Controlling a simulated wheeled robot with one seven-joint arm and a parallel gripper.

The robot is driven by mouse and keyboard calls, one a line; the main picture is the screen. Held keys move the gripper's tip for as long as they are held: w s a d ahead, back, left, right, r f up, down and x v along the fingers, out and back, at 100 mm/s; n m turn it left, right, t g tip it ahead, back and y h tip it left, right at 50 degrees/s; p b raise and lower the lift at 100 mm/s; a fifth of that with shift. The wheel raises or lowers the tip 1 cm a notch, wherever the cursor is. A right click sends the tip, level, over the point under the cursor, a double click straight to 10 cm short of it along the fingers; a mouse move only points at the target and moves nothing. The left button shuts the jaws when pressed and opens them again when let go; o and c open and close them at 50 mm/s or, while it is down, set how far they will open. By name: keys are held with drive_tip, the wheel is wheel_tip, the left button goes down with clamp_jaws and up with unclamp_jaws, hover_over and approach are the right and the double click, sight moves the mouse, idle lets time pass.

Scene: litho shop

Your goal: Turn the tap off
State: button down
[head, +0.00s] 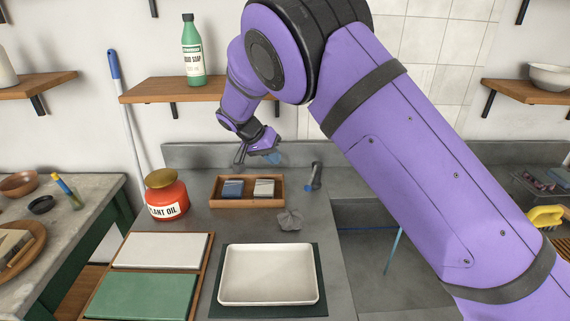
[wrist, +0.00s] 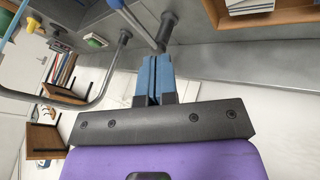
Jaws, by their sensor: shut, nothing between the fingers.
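The tap's control (head: 315,176) is a short dark post with a blue-tipped lever on the counter, left of the sink. In the wrist view the grey lever (wrist: 138,24) slants from near the post (wrist: 167,27) to a blue tip (wrist: 117,4). A curved grey spout (wrist: 107,72) stands beside it; my arm hides the spout in the head view. A thin light-blue water stream (head: 394,248) falls into the sink (head: 375,275). My gripper (head: 273,158) is shut and empty, above the counter left of the post. Its blue fingers (wrist: 153,78) point toward the lever; contact is unclear.
A wooden tray (head: 247,203) with two blocks lies below my gripper. A red plant oil can (head: 166,196), crumpled grey cloth (head: 290,220) and white tray (head: 268,299) stand on the counter. A shelf (head: 150,93) holds a green soap bottle (head: 193,55) behind.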

sight(310, 182)
drive_tip(key=d+f, duration=0.8)
drive_tip(key=shift+w+d, duration=0.15)
drive_tip(key=shift+w, duration=0.05)
drive_tip(key=shift+s+d+n+t+y, duration=0.15)
drive_tip(key=shift+s+d+n+t, duration=0.15)
drive_tip(key=shift+d+n, duration=0.35)
drive_tip(key=shift+s+d+n+t+y, duration=0.15)
drive_tip(key=shift+s+d+n+t, duration=0.15)
drive_tip(key=shift+d+n, duration=0.35)
drive_tip(key=shift+s+d, duration=0.15)
drive_tip(key=shift+d, duration=0.6)
